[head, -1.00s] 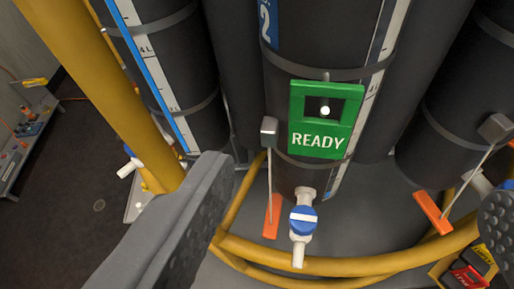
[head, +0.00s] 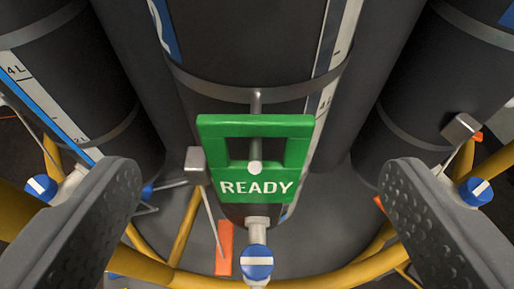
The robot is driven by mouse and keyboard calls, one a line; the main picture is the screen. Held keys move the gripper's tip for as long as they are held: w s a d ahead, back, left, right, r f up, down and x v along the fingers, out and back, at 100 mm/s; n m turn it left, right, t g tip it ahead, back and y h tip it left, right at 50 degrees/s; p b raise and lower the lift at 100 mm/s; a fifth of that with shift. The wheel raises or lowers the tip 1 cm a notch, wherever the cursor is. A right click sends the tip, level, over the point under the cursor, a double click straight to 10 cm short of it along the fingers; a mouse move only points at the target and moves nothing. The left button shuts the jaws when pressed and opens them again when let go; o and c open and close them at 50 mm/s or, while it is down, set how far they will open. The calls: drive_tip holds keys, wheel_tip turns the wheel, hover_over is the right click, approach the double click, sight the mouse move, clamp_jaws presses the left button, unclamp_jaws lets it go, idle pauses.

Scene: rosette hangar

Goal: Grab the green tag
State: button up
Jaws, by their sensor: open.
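The green tag (head: 258,185) reads READY in white and has a square opening in its upper half. It hangs from a metal peg on the front of a dark cylinder (head: 248,50), and the peg's pale tip shows in the opening. My gripper (head: 258,205) is open, with one dark ribbed finger at the lower left and the other at the lower right. The tag is centred between them in the picture and apart from both. Nothing is held.
A blue and white valve (head: 257,262) sits just below the tag. A grey metal block (head: 196,165) is close to its left edge, with an orange flag (head: 223,248) below. A yellow rail (head: 330,280) curves around the front. More dark cylinders stand on both sides.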

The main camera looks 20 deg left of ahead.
sight(257, 131)
drive_tip(key=shift+f+p+x, duration=0.2)
drive_tip(key=shift+p+x, duration=0.6)
drive_tip(key=shift+x, duration=1.8)
drive_tip(key=shift+s, duration=0.15)
drive_tip(key=c, duration=1.3)
